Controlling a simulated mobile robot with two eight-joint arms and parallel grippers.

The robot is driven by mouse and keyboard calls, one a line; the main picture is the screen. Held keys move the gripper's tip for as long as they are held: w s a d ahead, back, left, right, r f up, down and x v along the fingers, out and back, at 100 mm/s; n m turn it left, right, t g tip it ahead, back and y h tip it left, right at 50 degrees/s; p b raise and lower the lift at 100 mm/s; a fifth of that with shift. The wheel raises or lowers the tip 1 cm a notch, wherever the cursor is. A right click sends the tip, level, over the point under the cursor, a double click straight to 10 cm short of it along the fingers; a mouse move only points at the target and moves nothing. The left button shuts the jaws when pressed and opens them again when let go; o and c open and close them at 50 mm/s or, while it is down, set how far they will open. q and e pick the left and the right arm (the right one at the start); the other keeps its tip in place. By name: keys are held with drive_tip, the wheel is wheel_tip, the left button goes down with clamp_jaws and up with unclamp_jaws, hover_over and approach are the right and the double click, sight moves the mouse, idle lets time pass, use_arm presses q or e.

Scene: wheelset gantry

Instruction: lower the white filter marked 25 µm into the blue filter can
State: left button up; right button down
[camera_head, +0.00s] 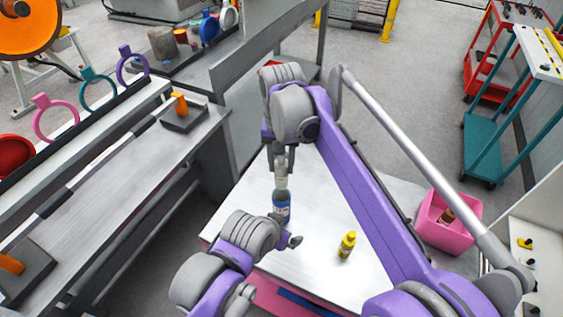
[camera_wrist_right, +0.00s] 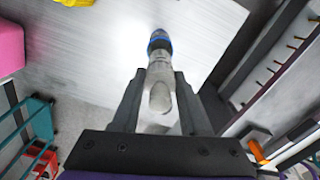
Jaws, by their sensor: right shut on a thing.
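My right gripper (camera_head: 281,160) is shut on the white filter (camera_head: 281,178) and points down over the white table. The filter is also between the two dark fingers in the right wrist view (camera_wrist_right: 159,97); I cannot read its marking. The blue filter can (camera_head: 281,207) is directly below the filter in the head view, and its blue part (camera_wrist_right: 159,40) shows beyond the filter's end in the wrist view. I cannot tell whether the filter's lower end is inside the can.
A yellow bottle (camera_head: 347,245) stands on the white table (camera_head: 318,210), right of the can. A pink bin (camera_head: 450,222) is at the table's right. A grey bench (camera_head: 110,185) with orange-handled fixtures is at the left. The table between can and bottle is clear.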

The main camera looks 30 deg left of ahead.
sight(281, 186)
drive_tip(key=shift+f, duration=0.15)
drive_tip(key=shift+f+b, duration=0.6)
drive_tip(key=shift+f, duration=0.65)
use_arm(q)
drive_tip(key=s+f+b, duration=0.2)
drive_tip(key=s+f, duration=0.1)
drive_tip(key=f, duration=0.2)
drive_tip(key=shift+f+g+b, duration=0.3)
drive_tip(key=shift+f+g, duration=0.05)
drive_tip(key=shift+g, duration=0.05)
use_arm(e)
drive_tip(key=shift+f, duration=3.25)
use_arm(q)
drive_tip(key=shift+s+f, duration=0.2)
drive_tip(key=shift+f, duration=0.2)
use_arm(e)
drive_tip(key=shift+f, duration=0.55)
drive_tip(key=shift+c, duration=1.8)
unclamp_jaws()
